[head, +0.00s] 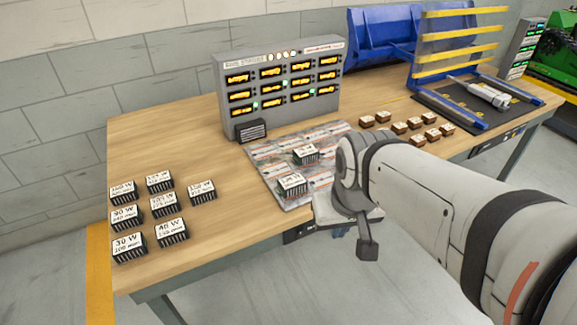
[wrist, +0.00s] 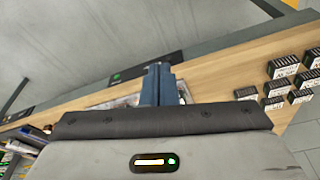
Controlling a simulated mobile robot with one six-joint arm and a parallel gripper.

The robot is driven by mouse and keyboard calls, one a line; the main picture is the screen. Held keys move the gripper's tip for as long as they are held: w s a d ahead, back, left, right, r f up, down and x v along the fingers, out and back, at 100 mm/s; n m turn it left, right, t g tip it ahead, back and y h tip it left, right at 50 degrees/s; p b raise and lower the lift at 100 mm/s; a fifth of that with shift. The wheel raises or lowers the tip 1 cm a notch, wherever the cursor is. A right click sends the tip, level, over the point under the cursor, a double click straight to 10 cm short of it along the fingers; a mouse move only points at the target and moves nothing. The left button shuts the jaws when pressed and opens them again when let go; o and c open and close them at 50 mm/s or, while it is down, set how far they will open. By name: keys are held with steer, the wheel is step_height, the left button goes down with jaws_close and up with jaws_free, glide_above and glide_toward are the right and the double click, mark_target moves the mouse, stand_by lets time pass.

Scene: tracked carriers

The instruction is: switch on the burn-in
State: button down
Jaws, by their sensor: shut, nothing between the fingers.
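A dark switch panel (wrist: 140,72) with a green mark (wrist: 117,77) sits on the table's front edge in the wrist view. In the head view the panel (head: 299,233) is partly hidden by my arm. My gripper (wrist: 158,69) has blue fingers, closed together and empty. They overlap the panel, to the right of the green mark; I cannot tell whether they touch it. In the head view only a bit of blue (head: 341,231) shows below my wrist. A grey rack (head: 281,82) with lit orange displays and a few green lights stands at the back.
Several labelled black modules (head: 162,205) stand at the left of the table (head: 215,235). Two more sit on a patterned mat (head: 262,160). Small brown blocks (head: 400,128) lie right of it. A blue frame with yellow bars (head: 455,42) stands at the right.

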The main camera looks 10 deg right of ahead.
mark_target(300, 234)
steer(key=w+d+f+m+t+b, duration=0.1)
steer(key=w+f+m+b, duration=0.6)
steer(key=f+b, duration=0.3)
steer(key=w+f+m+t+y+b, duration=0.1)
steer(key=w+f+m+b, duration=0.6)
steer(key=f+b, duration=0.4)
step_height(300, 234, down, 2)
steer(key=shift+d+f+y, duration=0.15)
steer(key=shift+d+y, duration=0.15)
steer(key=shift+d, duration=0.1)
steer(key=w+a+f+b, duration=0.1)
steer(key=w+f, duration=0.1)
steer(key=f, duration=0.1)
steer(key=w+f+b, duration=0.1)
steer(key=w+f, duration=0.1)
steer(key=w, duration=0.1)
steer(key=w+a+f+b, duration=0.1)
steer(key=w+f+b, duration=0.1)
steer(key=f, duration=0.1)
steer(key=shift+w+a+f, duration=0.35)
steer(key=shift+w, duration=0.05)
